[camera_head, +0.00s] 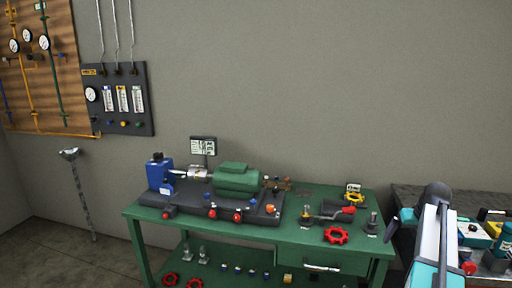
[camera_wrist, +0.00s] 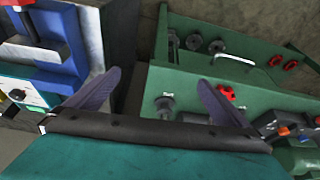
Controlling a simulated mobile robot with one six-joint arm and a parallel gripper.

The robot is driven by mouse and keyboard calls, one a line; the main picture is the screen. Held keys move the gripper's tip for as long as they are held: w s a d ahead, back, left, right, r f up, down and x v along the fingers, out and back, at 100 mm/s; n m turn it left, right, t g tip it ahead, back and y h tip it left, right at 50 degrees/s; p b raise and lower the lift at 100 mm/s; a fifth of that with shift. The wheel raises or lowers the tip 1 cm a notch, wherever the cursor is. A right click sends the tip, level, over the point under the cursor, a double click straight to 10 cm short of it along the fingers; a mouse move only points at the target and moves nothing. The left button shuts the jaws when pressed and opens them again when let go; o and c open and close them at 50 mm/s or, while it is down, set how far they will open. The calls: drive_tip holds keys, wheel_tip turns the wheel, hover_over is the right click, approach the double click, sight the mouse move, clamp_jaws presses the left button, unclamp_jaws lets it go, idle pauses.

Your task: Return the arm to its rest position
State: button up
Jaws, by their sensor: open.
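My arm (camera_head: 432,245) shows at the right edge of the green bench in the head view, as a white and teal link with a dark rounded end. In the wrist view my gripper (camera_wrist: 159,77) has its two dark fingers spread wide apart with nothing between them. It points down over the gap between the green bench (camera_wrist: 190,75) and a blue-and-grey machine (camera_wrist: 62,45) at the left.
A green motor and pump unit (camera_head: 237,180) stands on the green bench (camera_head: 150,213). Red handwheels, one of them this wheel (camera_head: 336,235), and small fittings lie at its right. A cluttered dark bench (camera_head: 415,195) stands at the far right. Gauge panels hang on the left wall.

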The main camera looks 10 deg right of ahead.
drive_tip(key=s+a+f+n+g+y, duration=0.25)
drive_tip(key=a+f+n+g, duration=0.2)
drive_tip(key=a+f, duration=2.7)
drive_tip(key=s+a+f+g, duration=0.4)
drive_tip(key=s+a+f, duration=0.9)
drive_tip(key=s+a, duration=0.15)
drive_tip(key=s+a+f, duration=0.1)
drive_tip(key=s+f, duration=0.1)
drive_tip(key=s, duration=0.6)
drive_tip(key=s+a+f+h, duration=0.1)
drive_tip(key=s+f, duration=0.1)
drive_tip(key=s, duration=0.6)
drive_tip(key=shift+a+m+g, duration=0.15)
drive_tip(key=shift+m+g, duration=0.3)
